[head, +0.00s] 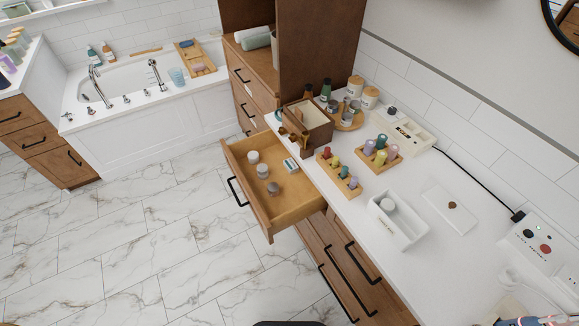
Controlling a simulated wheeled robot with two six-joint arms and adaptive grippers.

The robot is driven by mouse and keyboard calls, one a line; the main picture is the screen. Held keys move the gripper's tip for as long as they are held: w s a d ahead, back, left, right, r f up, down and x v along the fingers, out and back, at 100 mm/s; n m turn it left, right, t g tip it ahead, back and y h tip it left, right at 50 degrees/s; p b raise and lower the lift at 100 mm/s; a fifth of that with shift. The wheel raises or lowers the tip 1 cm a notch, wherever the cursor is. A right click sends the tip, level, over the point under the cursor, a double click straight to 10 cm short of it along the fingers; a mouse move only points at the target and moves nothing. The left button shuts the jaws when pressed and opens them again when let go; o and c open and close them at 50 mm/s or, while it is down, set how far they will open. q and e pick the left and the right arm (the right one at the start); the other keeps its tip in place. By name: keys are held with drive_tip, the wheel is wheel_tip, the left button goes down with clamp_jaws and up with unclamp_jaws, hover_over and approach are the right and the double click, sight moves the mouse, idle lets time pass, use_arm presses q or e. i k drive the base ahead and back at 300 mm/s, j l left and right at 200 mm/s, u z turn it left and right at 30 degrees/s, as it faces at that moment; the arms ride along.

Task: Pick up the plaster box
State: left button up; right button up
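A small white box with teal marking (290,165), which looks like the plaster box, lies in the open wooden drawer (262,216), near the drawer's right side by the counter. Its printing is too small to read. Several small round jars stand in the same drawer to its left: a white-lidded one (253,157), another pale one (262,171) and a darker-topped one (273,188).
The white counter (400,262) carries a brown box (305,128), wooden racks of small coloured bottles (340,173), a white tray (398,220) and a socket panel (540,245). A tall wooden cabinet (318,50) stands behind. The marble floor (150,240) left of the drawer is clear.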

sight(291, 165)
drive_tip(key=i+j+z, duration=0.65)
drive_tip(key=j+z, duration=0.15)
drive_tip(key=j, duration=0.3)
drive_tip(key=i+j+z, duration=0.15)
drive_tip(key=j+z, duration=0.25)
drive_tip(key=j, duration=0.25)
drive_tip(key=i+j+z, duration=0.1)
drive_tip(key=j+z, duration=0.35)
drive_tip(key=j, duration=0.3)
drive_tip(key=j+z, duration=0.4)
drive_tip(key=j, duration=0.3)
drive_tip(key=k+j+z, duration=0.15)
drive_tip(key=j+z, duration=0.25)
drive_tip(key=j, duration=0.3)
drive_tip(key=k+j+z, duration=0.25)
drive_tip(key=j+z, duration=0.15)
drive_tip(key=j, duration=0.3)
drive_tip(key=k+j+z, duration=0.4)
drive_tip(key=j, duration=0.2)
drive_tip(key=i+j, duration=0.05)
drive_tip(key=i, duration=0.05)
